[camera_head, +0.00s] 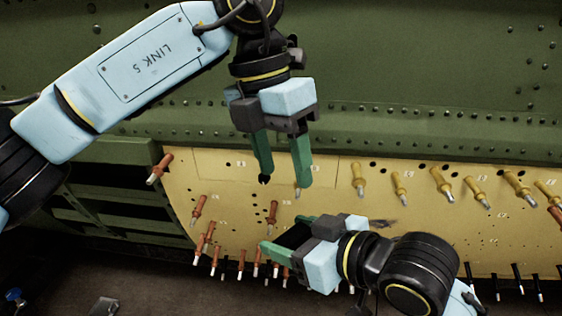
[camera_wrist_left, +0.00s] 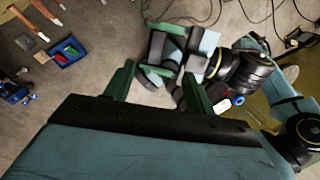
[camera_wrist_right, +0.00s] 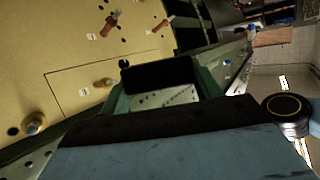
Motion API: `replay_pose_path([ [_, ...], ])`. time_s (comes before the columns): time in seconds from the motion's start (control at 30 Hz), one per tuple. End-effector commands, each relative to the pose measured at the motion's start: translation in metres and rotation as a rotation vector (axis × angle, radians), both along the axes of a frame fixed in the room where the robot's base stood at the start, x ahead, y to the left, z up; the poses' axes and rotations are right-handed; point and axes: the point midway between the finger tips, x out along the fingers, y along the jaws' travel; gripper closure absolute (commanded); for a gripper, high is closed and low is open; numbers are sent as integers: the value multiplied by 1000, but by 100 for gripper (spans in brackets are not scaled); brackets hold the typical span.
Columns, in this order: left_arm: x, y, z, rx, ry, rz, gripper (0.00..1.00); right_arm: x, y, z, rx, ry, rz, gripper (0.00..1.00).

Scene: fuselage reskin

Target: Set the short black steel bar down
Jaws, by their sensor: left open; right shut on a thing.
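My right gripper (camera_head: 284,240) is shut on the short black steel bar (camera_head: 291,236), in front of the yellow panel (camera_head: 330,210). In the right wrist view the bar (camera_wrist_right: 160,76) shows as a dark block between the two green fingers. My left gripper (camera_head: 284,181) is open and empty, above the right gripper, its fingers pointing down. In the left wrist view its open fingers (camera_wrist_left: 160,82) spread with my right gripper below them. The bar is partly hidden by the right gripper's fingers.
Several orange fasteners (camera_head: 272,216) and yellow fasteners (camera_head: 444,184) stick out of the panel near both grippers. Green riveted skin (camera_head: 420,60) lies above. A dark open frame (camera_head: 110,200) is at the left. A blue tray (camera_wrist_left: 66,52) rests on the floor.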

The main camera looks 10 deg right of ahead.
Motion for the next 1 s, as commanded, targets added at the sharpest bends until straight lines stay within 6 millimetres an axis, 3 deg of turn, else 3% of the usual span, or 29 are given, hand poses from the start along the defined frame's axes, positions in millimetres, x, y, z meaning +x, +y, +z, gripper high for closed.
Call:
replay_pose_path([
  [0.27,-1,-2,-30,38,-8,1,45,0,0,1,2,-4,0,73],
  [0.7,-5,-15,-106,33,-8,1,45,0,0,1,2,-4,0,73],
  [1.0,-6,-18,-123,33,-9,1,45,0,0,1,2,-4,0,73],
])
